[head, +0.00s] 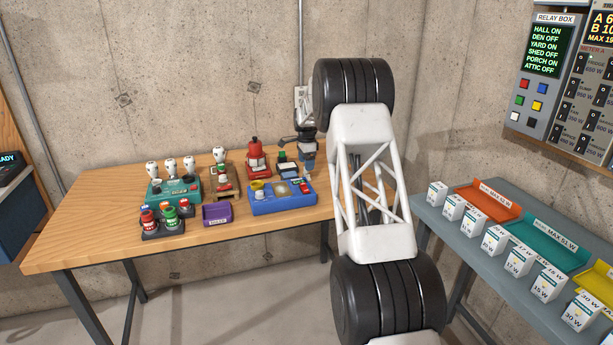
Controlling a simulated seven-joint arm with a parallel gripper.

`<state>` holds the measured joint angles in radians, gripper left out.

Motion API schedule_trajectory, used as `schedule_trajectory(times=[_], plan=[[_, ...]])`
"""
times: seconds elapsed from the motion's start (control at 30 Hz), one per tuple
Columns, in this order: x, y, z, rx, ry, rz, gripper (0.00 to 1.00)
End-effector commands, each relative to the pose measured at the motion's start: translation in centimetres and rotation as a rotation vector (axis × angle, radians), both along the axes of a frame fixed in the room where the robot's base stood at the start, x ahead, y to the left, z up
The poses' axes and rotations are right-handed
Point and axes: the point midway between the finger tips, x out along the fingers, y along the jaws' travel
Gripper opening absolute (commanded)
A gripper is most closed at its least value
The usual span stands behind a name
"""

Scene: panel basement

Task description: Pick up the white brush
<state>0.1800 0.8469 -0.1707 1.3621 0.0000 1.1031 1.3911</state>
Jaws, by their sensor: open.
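I cannot single out a white brush with certainty at this size. Several small white-topped pieces (171,165) stand upright at the back left of the wooden table, by a teal holder (184,189); another white piece (219,155) stands by a wooden stand (222,187). A blue tray (283,206) with a yellow-rimmed cup and small items lies at the table's right. My gripper (306,167) is small and partly blended with items behind the tray's back right. It is open, and I see nothing held in it.
A red stand (257,160), a purple box (217,215) and a dark rack of red and green cans (161,223) crowd the wooden table (95,225). Its left and front are clear. A grey table (470,260) at right holds white boxes and coloured trays. A concrete wall stands behind.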

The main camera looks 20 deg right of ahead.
Motion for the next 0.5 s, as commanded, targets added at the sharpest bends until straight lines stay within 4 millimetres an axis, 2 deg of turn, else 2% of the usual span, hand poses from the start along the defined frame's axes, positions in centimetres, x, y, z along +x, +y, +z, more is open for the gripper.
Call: schedule_trajectory(times=[0.27,0.5], plan=[[0.0,0.0,-0.2,0.000,0.000,0.000,0.74],[0.1,-0.1,-2.0,0.000,0.002,0.000,0.74]])
